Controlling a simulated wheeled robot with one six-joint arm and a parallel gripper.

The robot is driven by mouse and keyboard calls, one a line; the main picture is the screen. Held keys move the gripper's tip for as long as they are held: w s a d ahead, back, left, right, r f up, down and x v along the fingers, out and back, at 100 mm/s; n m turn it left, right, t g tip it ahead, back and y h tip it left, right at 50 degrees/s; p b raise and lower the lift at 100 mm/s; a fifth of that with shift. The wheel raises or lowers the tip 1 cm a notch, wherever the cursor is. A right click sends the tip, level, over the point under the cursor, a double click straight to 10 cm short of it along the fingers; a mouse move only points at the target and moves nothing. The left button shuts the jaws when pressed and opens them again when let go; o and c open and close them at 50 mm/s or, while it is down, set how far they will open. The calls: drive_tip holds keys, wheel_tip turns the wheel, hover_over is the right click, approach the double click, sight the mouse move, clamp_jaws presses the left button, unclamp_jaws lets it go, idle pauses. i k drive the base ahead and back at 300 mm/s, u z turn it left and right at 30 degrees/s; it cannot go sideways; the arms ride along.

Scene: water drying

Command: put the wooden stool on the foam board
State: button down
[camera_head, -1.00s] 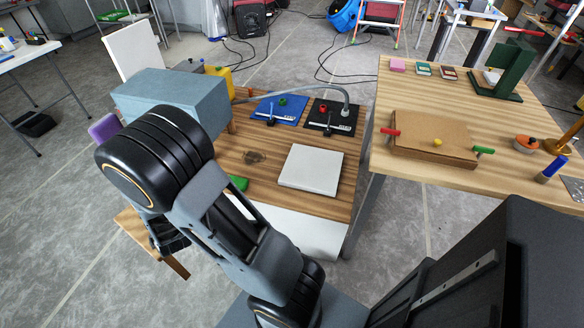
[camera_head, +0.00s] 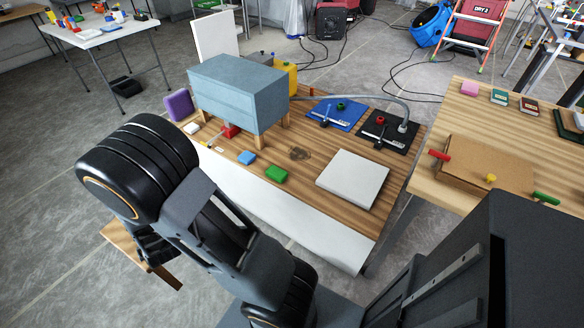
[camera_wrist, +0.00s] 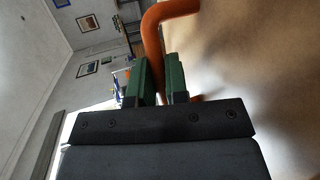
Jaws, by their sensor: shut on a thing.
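The wooden stool (camera_head: 122,240) shows only as a tan plank-like part under my wrist at lower left in the head view. The rest of it is hidden behind my arm. In the wrist view its tan wood (camera_wrist: 255,60) fills the right side, very close. My gripper (camera_wrist: 160,78) has green fingers on either side of a curved orange bar (camera_wrist: 152,28), apparently the stool's handle, and is shut on it. A flat white slab, which I take as the foam board (camera_head: 352,180), lies on the wooden table's front right part, with its top clear. My gripper is left of it, apart.
A second table (camera_head: 440,165) stands at right. Grey floor is open at left.

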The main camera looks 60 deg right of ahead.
sight(349, 173)
drive_tip(key=u, duration=0.05)
drive_tip(key=i, duration=0.9)
drive_tip(key=z, duration=1.85)
